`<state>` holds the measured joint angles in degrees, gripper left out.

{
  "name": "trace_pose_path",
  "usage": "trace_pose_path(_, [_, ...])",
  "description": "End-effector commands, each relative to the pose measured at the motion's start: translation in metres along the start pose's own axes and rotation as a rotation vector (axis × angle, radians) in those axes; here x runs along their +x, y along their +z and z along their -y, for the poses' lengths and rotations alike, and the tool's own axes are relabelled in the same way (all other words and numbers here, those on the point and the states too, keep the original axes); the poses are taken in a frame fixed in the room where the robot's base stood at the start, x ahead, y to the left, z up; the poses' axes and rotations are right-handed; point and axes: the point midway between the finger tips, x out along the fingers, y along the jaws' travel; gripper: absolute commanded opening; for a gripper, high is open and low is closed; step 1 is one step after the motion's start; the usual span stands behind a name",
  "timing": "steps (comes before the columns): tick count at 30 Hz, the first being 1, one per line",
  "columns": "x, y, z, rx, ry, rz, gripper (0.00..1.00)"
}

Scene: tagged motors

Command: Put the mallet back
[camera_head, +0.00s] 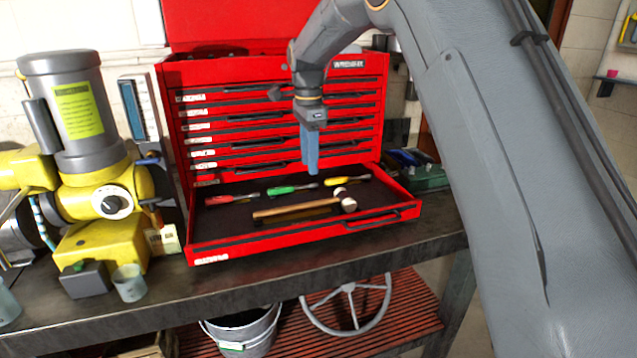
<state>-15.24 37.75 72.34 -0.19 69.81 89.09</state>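The mallet (297,209) lies in the open bottom drawer (228,253) of the red tool chest (277,71), in the head view. It has a wooden handle pointing left and a pale and dark head (346,199) at the right. My gripper (312,170) hangs above the drawer, above and left of the mallet head, pointing down. Its blue fingers look close together, seen side-on, so I cannot tell whether they are open or shut. I see no object in them.
Red (222,200), green (285,189) and yellow (345,181) screwdrivers lie behind the mallet in the drawer. A yellow and grey motor (90,150) and a small cup (129,281) stand on the bench at left. A bucket (243,333) and a handwheel (348,305) sit below.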

Motion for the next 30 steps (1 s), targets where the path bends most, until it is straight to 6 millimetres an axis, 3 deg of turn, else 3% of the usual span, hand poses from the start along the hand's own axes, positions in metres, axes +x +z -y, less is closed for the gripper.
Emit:
trace_pose_path(6, [-0.002,-0.003,-0.004,-0.017,-0.001,0.0,0.38])
trace_pose_path(11, [0.007,-0.023,-0.034,-0.148,-0.012,-0.001,0.38])
trace_pose_path(17, [0.034,-0.058,-0.114,-0.463,-0.042,-0.013,0.38])
trace_pose_path(21, [0.056,-0.076,-0.184,-0.705,-0.063,-0.033,0.38])
trace_pose_path(27, [0.089,-0.086,-0.29,-1.031,-0.082,-0.071,0.38])
trace_pose_path(30, [0.102,-0.086,-0.331,-1.153,-0.084,-0.087,0.38])
